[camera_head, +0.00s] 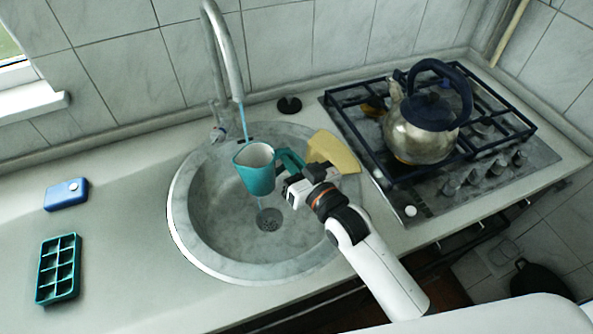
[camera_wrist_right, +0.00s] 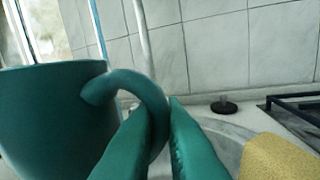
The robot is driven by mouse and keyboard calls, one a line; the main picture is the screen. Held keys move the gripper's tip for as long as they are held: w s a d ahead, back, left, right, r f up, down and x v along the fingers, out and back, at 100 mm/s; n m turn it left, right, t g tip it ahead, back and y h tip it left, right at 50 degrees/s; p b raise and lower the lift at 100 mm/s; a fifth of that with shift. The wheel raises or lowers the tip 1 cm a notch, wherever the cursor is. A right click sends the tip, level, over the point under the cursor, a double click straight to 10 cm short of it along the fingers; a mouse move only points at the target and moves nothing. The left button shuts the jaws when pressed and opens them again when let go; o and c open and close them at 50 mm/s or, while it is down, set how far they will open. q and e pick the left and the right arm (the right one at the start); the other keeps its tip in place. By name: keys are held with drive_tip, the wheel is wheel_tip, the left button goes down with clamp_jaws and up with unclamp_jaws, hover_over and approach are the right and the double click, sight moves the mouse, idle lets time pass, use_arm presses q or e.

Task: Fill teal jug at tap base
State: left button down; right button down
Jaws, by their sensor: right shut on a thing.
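The teal jug (camera_head: 256,178) is held upright over the sink, its open white inside facing up. My right gripper (camera_head: 291,178) is shut on the jug's handle, to the right of its body. In the right wrist view, the fingers (camera_wrist_right: 160,140) close around the curved handle (camera_wrist_right: 148,88), with the jug body (camera_wrist_right: 52,115) at the left. The curved tap (camera_head: 228,52) stands behind the sink. A thin blue water stream (camera_head: 243,122) falls from it to the jug's back rim; I cannot tell whether it lands inside. My left gripper is not in view.
The round sink (camera_head: 195,225) has a drain (camera_head: 268,220) below the jug. A yellow cloth (camera_head: 335,150) lies on its right rim. A kettle (camera_head: 420,130) stands on the hob (camera_head: 360,130). A blue box (camera_head: 66,194) and a teal ice tray (camera_head: 58,268) lie on the left counter.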

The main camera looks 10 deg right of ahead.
drive_tip(key=d+x, duration=0.1)
drive_tip(key=x, duration=0.5)
drive_tip(key=shift+w+a, duration=0.15)
drive_tip(key=shift+w, duration=0.35)
drive_tip(key=shift+r, duration=0.1)
idle(3.5)
drive_tip(key=a+p+v, duration=0.1)
drive_tip(key=p+v, duration=0.2)
drive_tip(key=v, duration=0.5)
drive_tip(key=shift+s, duration=0.35)
drive_tip(key=shift+a, duration=0.1)
idle(1.0)
